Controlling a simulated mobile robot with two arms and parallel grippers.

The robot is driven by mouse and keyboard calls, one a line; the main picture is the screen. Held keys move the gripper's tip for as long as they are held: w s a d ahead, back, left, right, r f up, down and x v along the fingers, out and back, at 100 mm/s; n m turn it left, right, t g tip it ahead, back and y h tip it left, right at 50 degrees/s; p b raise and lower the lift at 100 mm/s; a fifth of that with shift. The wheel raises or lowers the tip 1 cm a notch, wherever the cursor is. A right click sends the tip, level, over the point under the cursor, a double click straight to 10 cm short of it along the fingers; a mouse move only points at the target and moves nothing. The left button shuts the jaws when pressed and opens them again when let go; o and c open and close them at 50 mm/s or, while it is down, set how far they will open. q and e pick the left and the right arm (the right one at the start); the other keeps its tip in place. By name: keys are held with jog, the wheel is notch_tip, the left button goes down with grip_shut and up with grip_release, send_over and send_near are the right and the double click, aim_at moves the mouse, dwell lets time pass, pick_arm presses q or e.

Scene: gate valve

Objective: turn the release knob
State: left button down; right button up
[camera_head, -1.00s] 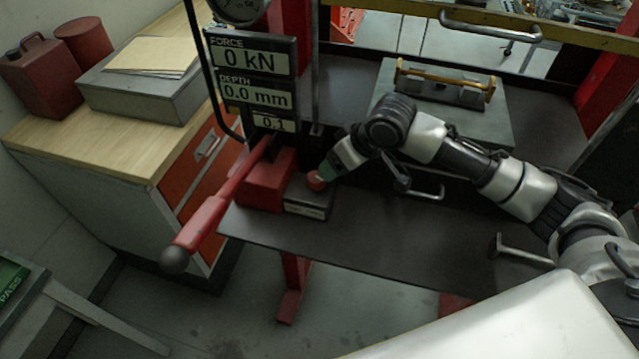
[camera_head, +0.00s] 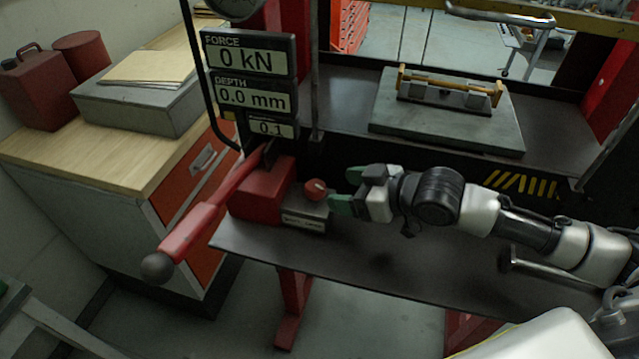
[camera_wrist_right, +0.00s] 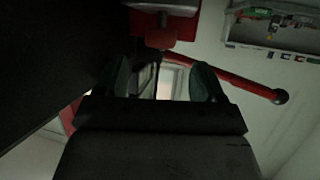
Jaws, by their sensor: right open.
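The release knob (camera_head: 315,190) is a small red round knob with a pale mark. It sits on the grey block (camera_head: 304,216) beside the red pump body (camera_head: 262,190). My right gripper (camera_head: 346,191) is just right of the knob, with its two green fingertips spread apart and empty. A small gap shows between the knob and the fingertips. In the right wrist view, both fingers (camera_wrist_right: 162,80) stand apart with nothing between them, and red parts of the pump show dimly beyond. My left gripper is not in view.
The red pump lever (camera_head: 205,217) slants to the lower left, ending in a dark ball. The readout panel (camera_head: 250,85) shows 0 kN and 0.0 mm. A grey plate with a fixture (camera_head: 445,115) lies behind my right arm. The dark bench top (camera_head: 350,255) is clear in front.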

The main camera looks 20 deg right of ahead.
aim_at(322, 186)
jog(key=p+x, duration=0.1)
jog(key=x, duration=0.4)
jog(key=shift+a, duration=0.15)
jog(key=shift+w+a+f, duration=0.3)
jog(key=shift+w+a, duration=0.1)
jog(key=shift+w, duration=0.05)
jog(key=shift+c, duration=0.5)
jog(key=c, duration=0.8)
jog(key=n+g+y+b, duration=0.1)
jog(key=n+g+b, duration=0.1)
jog(key=b, duration=0.3)
jog(key=n+g+y+b, duration=0.1)
jog(key=b, duration=0.5)
jog(key=shift+w+d+f+n+g+y, duration=0.15)
jog(key=shift+f+n+g+y, duration=0.15)
jog(key=shift+f+n+g, duration=0.1)
jog(key=shift+c, duration=0.2)
jog(key=shift+r+n+g+b, duration=0.35)
jog(key=shift+n+g+b, duration=0.05)
jog(key=shift+b, duration=0.3)
jog(key=shift+r, duration=0.1)
